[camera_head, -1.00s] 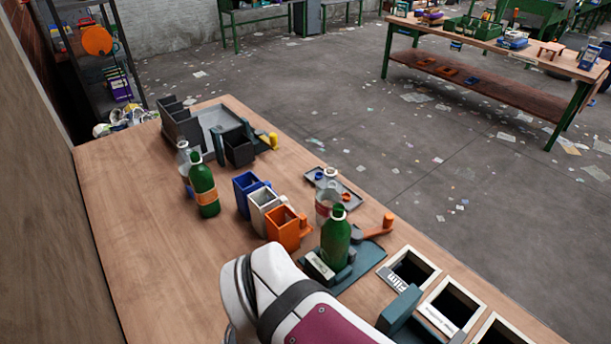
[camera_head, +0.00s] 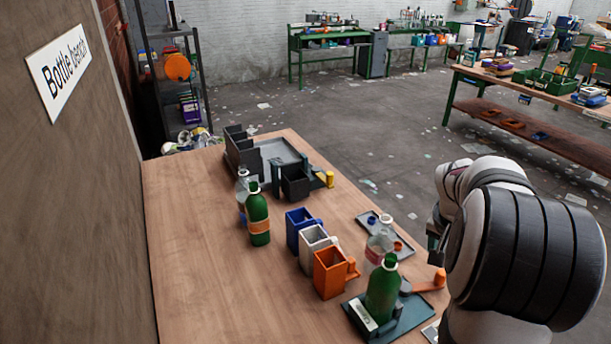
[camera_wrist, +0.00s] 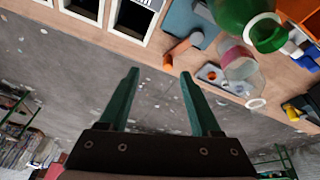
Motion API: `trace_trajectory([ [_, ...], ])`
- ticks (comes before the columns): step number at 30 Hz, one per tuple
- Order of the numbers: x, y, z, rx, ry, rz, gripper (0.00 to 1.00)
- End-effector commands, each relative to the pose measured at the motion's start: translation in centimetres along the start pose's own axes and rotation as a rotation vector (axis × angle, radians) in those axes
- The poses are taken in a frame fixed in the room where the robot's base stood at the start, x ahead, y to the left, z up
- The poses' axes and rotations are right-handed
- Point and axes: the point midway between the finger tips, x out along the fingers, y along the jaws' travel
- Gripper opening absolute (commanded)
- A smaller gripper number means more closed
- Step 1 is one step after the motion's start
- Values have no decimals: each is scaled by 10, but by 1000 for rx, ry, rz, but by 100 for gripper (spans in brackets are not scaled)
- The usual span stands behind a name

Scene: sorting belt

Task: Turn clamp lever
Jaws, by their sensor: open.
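The clamp lever (camera_head: 430,284), an orange arm with an upright orange end knob, sits on the dark teal clamp base (camera_head: 408,318). A green bottle (camera_head: 382,292) stands upright on that base. In the wrist view the lever (camera_wrist: 181,48) shows just beyond the fingertips, its orange end towards them. The green bottle (camera_wrist: 240,20) is to its right. My gripper (camera_wrist: 160,73) is open and empty, its two teal fingers apart and not touching the lever. In the head view my arm hides most of the gripper, at the right of the lever.
Another green bottle (camera_head: 258,220) stands further left. White-rimmed bins (camera_wrist: 133,15) lie beside the clamp.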

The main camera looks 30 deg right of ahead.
Motion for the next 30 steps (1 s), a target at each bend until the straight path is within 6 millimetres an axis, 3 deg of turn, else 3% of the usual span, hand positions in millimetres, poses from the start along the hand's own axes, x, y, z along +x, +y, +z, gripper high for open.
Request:
trace_trajectory([
  [1, 20, -2, -19, -17, 19, -36, 64],
  [3, 37, -7, -39, -46, 56, -79, 64],
  [5, 46, -9, -47, -58, 72, -95, 64],
  [8, 62, -11, -49, -64, 75, -100, 64],
  [18, 158, -22, -55, -65, 73, -100, 64],
  [24, 191, -25, -58, -64, 74, -101, 64],
  [30, 200, -27, -59, -64, 75, -101, 64],
])
